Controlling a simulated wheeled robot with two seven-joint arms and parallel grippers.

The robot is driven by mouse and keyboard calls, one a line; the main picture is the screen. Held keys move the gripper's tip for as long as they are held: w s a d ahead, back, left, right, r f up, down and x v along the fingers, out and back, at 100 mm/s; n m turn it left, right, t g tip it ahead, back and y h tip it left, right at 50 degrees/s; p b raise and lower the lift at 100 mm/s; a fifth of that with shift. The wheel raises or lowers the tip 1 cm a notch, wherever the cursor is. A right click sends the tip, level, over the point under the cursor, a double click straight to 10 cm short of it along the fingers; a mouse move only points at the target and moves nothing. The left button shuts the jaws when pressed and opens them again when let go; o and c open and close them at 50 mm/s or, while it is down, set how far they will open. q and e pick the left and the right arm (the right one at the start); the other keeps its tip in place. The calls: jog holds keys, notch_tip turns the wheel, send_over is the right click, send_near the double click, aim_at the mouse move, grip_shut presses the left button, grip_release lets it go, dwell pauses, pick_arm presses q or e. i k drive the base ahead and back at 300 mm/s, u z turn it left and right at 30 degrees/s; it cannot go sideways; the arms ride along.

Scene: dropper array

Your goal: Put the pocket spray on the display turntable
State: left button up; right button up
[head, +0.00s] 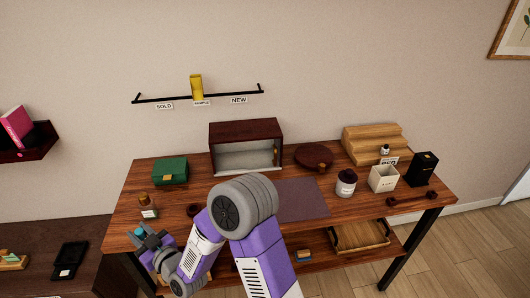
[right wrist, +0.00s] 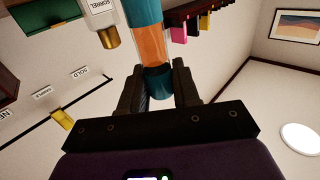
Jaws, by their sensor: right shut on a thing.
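My right gripper (head: 150,246) is at the left front of the table, in front of its edge. It is shut on a slim teal and amber tube, seemingly the pocket spray (right wrist: 151,42), which stands between the fingers in the right wrist view. In the head view only a bit of teal shows at the jaws. The round dark red-brown disc, seemingly the display turntable (head: 314,156), lies at the back of the table, right of the open case, far from the gripper. My left gripper is not in view.
A gold-capped bottle labelled SORREL (right wrist: 103,22) stands close to the held tube. On the table (head: 325,212) are a green box (head: 170,171), an open case (head: 245,147), a mat (head: 302,200), a dark-lidded jar (head: 346,183) and a wooden stepped stand (head: 372,142).

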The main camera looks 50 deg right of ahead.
aim_at(310, 160)
jog(key=u, duration=0.25)
jog(key=k, duration=1.15)
jog(key=z, duration=1.25)
jog(key=i, duration=0.7)
